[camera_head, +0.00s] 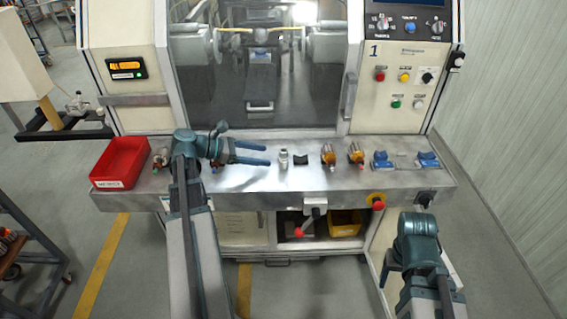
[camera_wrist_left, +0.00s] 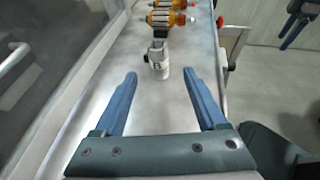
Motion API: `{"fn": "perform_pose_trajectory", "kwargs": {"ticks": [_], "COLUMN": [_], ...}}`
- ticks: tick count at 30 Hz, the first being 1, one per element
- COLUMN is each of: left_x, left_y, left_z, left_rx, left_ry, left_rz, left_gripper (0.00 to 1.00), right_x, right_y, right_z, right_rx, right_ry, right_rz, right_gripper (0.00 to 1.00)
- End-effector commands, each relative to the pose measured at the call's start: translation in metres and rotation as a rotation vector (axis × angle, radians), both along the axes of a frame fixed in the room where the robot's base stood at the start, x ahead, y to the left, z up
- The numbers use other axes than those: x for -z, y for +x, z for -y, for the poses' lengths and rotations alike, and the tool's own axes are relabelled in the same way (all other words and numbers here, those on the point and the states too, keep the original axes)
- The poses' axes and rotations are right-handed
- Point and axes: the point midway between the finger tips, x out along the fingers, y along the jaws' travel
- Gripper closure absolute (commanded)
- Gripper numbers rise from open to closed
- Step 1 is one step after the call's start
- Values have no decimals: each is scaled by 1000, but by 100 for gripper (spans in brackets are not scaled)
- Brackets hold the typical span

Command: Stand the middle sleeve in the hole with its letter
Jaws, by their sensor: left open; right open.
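A small silver sleeve (camera_head: 283,159) stands upright on the metal bench ledge, just right of my left gripper's fingertips. My right gripper (camera_wrist_left: 294,30) shows as blue fingers at the upper right, apart from the bench. No lettered hole can be made out.
A red bin (camera_head: 120,162) is at the left end. The winding machine (camera_head: 258,122) rises behind the ledge.

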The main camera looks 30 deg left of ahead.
Motion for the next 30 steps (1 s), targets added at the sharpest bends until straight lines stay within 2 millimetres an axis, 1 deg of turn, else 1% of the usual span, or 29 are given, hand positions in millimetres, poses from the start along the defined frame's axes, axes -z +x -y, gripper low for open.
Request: {"fn": "perform_pose_trajectory", "kwargs": {"ticks": [1, 4, 7, 16, 20, 25, 30], "left_x": [6, 10, 11, 13, 17, 26, 28], "left_y": [6, 14, 18, 23, 32, 50, 56], "left_z": [7, 15, 18, 23, 32, 49, 54], "left_rx": [2, 2, 0, 1, 2, 3, -1], "left_ry": [0, 0, 1, 1, 1, 2, 2], "left_rz": [0, 0, 1, 0, -1, 1, 0], "left_gripper": [26, 26, 26, 26, 26, 26, 26], "right_x": [6, 10, 11, 13, 17, 26, 27], "right_y": [0, 0, 0, 0, 0, 0, 0], "right_z": [0, 0, 0, 0, 0, 0, 0], "right_rx": [0, 0, 0, 0, 0, 0, 0], "right_ry": [0, 0, 0, 0, 0, 0, 0], "right_rz": [0, 0, 0, 0, 0, 0, 0], "right_gripper": [32, 32, 32, 32, 32, 32, 32]}}
